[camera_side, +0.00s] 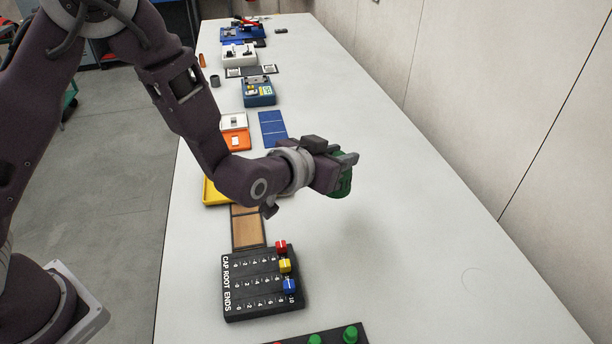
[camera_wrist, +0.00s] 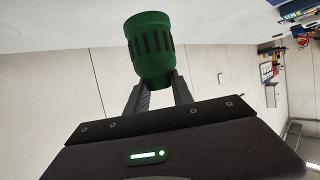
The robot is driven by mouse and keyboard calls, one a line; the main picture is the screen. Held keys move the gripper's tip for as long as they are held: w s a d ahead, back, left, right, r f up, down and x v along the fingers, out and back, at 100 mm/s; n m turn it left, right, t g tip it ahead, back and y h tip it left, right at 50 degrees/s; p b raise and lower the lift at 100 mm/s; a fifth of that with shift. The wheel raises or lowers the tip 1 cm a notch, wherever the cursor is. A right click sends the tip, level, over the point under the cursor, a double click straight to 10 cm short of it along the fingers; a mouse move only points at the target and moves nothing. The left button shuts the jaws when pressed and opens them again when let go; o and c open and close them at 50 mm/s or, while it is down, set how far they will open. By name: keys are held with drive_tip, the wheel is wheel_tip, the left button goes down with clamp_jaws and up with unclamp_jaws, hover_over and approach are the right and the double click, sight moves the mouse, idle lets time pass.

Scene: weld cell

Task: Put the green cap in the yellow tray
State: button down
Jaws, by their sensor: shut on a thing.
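The green cap (camera_side: 341,184) is held up in the air above the white table, in the jaws of my gripper (camera_side: 345,160). In the wrist view the green cap (camera_wrist: 151,48) has a ribbed side and sits between the two fingertips of my gripper (camera_wrist: 157,86), which are shut on it. The yellow tray (camera_side: 211,194) is on the table to the left of my gripper in the side view. My arm hides most of the tray, so I cannot see what is in it.
A black board with red, yellow and blue knobs (camera_side: 262,282) lies in front. Wooden squares (camera_side: 248,231) lie between it and the tray. An orange tray (camera_side: 237,140), a blue panel (camera_side: 272,127) and a blue box (camera_side: 258,92) stand farther back. The table's right side is clear.

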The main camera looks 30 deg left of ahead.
drive_tip(key=w+a+r+n+y, duration=0.1)
drive_tip(key=w+a, duration=0.1)
drive_tip(key=a, duration=0.8)
drive_tip(key=w+a+r, duration=0.1)
drive_tip(key=a, duration=0.8)
drive_tip(key=f, duration=0.6)
drive_tip(key=a+f, duration=0.1)
drive_tip(key=f, duration=0.3)
drive_tip(key=shift+f, duration=0.2)
drive_tip(key=c, duration=1.1)
unclamp_jaws()
drive_tip(key=shift+f, duration=0.15)
